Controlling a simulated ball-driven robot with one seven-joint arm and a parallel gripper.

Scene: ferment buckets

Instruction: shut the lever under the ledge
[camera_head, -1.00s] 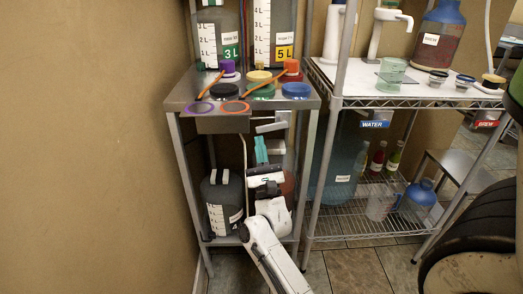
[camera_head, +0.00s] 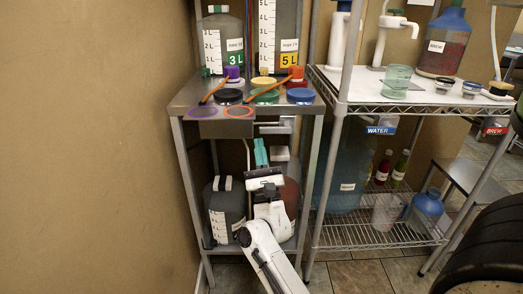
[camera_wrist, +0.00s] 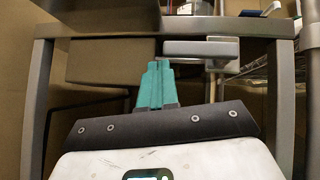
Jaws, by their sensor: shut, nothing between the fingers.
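The lever (camera_wrist: 203,48) is a pale grey bar lying roughly level under the ledge in the wrist view, with a bracket at its right end. It also shows in the head view (camera_head: 277,128), right of the box-like front ledge (camera_head: 226,129). My gripper (camera_wrist: 158,66) has teal fingers held together, with nothing between them. In the wrist view the fingertips point up just below and left of the lever's left end; I cannot tell whether they touch it. In the head view my gripper (camera_head: 260,143) is below the stand's top, just right of the ledge.
A metal stand (camera_head: 179,108) carries coloured lids (camera_head: 227,96) and large vessels. A dark jug (camera_head: 225,208) stands on its lower shelf, left of my arm. A wire rack (camera_head: 375,234) with bottles is to the right. Stand legs flank my gripper.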

